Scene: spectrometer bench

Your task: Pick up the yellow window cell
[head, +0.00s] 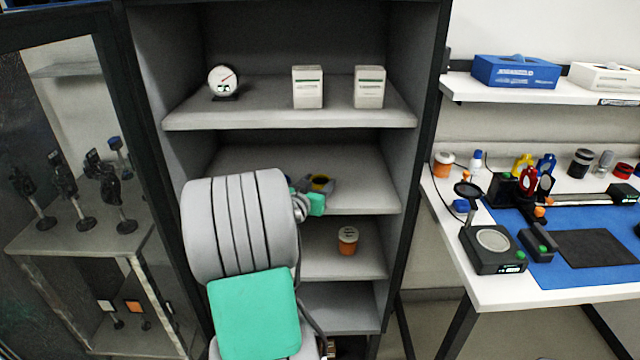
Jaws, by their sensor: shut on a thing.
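The yellow window cell (320,181), a small dark-centred piece with a yellow rim, shows on the middle shelf level of the cabinet. My gripper (313,188) is at this piece, shut on it. My own arm comes up from below and hides much of the gripper, so the fingers are hard to make out. I cannot tell whether the cell touches the shelf or is lifted off it.
The cabinet's middle shelf (365,190) is otherwise bare. An orange jar (348,240) stands one shelf below. A dial gauge (223,81) and two white boxes (308,87) stand above. A bench (470,285) with equipment is at right.

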